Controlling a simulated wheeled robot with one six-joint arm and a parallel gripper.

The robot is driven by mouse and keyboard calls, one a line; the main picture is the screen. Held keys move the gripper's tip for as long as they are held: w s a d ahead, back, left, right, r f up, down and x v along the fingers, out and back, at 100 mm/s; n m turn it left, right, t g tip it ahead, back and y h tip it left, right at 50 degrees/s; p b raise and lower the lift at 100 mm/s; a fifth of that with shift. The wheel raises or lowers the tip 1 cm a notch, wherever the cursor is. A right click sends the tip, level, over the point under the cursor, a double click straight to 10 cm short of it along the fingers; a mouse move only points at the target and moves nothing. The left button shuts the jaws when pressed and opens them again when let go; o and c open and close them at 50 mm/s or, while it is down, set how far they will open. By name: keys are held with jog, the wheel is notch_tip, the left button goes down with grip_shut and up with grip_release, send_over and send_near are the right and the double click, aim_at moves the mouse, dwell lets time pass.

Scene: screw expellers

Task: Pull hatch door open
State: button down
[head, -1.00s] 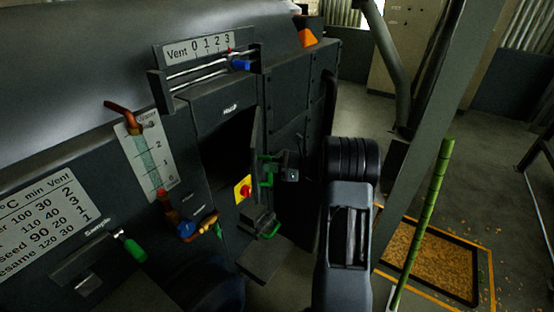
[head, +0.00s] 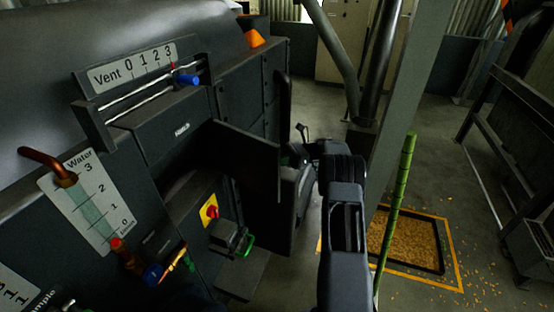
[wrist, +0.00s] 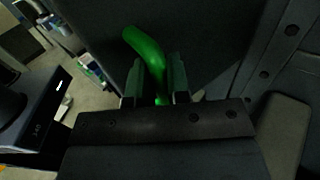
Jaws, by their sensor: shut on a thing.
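The hatch door (head: 248,160) is a dark flat panel that stands swung out from the machine front under the "Hatch" label (head: 182,129). Its inner face shows in the head view. Its green handle is on the far side, hidden there, but the handle (wrist: 145,50) shows in the wrist view against the dark door face (wrist: 215,35). My gripper (wrist: 156,82) is shut on the green handle, one finger on each side. In the head view my gripper is mostly hidden behind the door and my own arm.
A red knob on a yellow plate (head: 209,211) and a box with a green handle (head: 232,238) sit below the hatch. A grey slanted post (head: 397,100) and a green pole (head: 395,205) stand to the right, beside a grain-filled floor pit (head: 440,240).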

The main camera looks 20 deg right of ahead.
jog(key=shift+w+d+g, duration=0.15)
jog(key=shift+w+g, duration=0.15)
jog(key=shift+w, duration=0.1)
jog(key=shift+r, duration=0.1)
jog(key=c, duration=1.2)
grip_release()
jog(key=shift+w, duration=0.15)
jog(key=shift+o, duration=0.5)
jog(key=shift+d, duration=0.1)
